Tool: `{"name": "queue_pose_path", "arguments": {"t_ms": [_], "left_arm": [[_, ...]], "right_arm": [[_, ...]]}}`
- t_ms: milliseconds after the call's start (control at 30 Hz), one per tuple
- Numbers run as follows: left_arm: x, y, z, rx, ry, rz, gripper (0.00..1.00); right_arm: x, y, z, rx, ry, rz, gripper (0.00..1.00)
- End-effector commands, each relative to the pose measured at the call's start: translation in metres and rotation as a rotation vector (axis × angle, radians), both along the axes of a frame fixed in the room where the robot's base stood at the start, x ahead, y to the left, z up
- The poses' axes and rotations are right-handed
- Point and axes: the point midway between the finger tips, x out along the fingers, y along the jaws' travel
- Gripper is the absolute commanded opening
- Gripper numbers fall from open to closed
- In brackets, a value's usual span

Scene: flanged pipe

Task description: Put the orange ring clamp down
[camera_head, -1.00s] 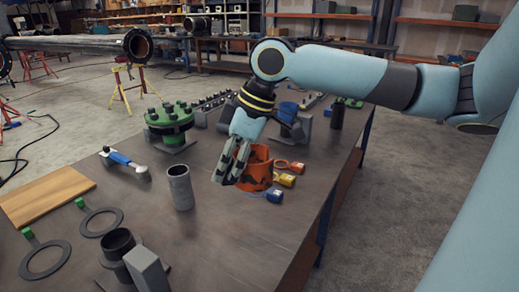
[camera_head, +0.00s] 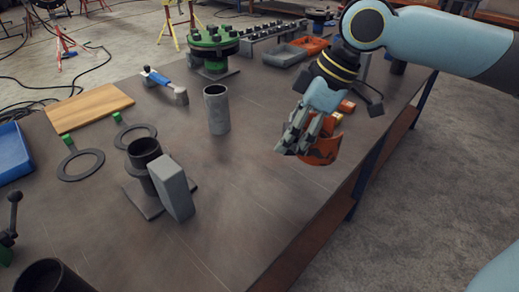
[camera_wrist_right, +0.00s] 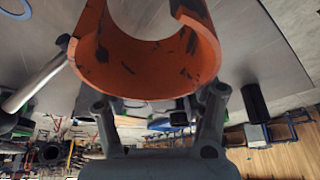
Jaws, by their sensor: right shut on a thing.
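The orange ring clamp (camera_head: 322,152) is a wide, scuffed band with an open gap, held over the right part of the workbench (camera_head: 250,200). My right gripper (camera_head: 298,140) is shut on its wall; the fingers cover part of the clamp in the head view. In the right wrist view the clamp (camera_wrist_right: 150,62) fills the upper middle, in front of the gripper fingers (camera_wrist_right: 155,110). Whether its lower edge touches the bench I cannot tell. My left gripper is not in view.
A grey pipe piece (camera_head: 217,110) stands left of the clamp. A dark flanged pipe with a grey block (camera_head: 172,187) stands nearer. A green flange (camera_head: 213,45) and trays (camera_head: 284,55) are farther back. Bare bench lies in front of the clamp, up to the right edge.

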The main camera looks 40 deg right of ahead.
Motion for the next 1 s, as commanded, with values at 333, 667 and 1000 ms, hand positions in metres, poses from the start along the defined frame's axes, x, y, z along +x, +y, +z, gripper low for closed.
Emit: {"name": "queue_pose_path", "arguments": {"t_ms": [333,667,1000], "left_arm": [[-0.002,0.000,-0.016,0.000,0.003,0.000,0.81],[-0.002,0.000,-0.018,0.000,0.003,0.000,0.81],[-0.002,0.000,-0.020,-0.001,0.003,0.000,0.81]], "right_arm": [[0.064,0.015,-0.037,0.009,0.000,0.001,0.00],[0.083,0.016,-0.056,0.001,0.004,0.002,0.00],[0.083,0.016,-0.089,-0.001,0.001,0.003,0.00]]}}
